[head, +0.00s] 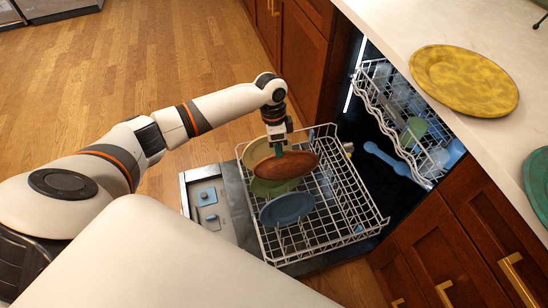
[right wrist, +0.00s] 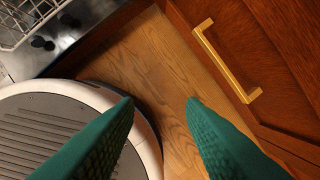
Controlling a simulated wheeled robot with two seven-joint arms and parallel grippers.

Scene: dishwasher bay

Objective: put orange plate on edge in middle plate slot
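The orange plate (head: 286,168), brownish orange, shows in the head view over the lower dish rack (head: 352,192). My left gripper (head: 279,150) comes down from above at its upper edge, with a teal finger against it, and appears shut on it. The plate overlaps a green plate (head: 268,188) and a tan plate (head: 256,151) in the picture. A blue plate (head: 287,208) stands nearer in the rack. The slots under the orange plate are hidden, so I cannot tell whether it touches the rack. My right gripper (right wrist: 158,103) is open and empty above the wood floor.
The upper rack (head: 386,110) holds a green item and blue items. A yellow plate (head: 464,80) and a dark green plate (head: 540,183) lie on the counter (head: 440,25). A cabinet handle (right wrist: 226,62) is right of my right gripper. The lower rack's right part is clear.

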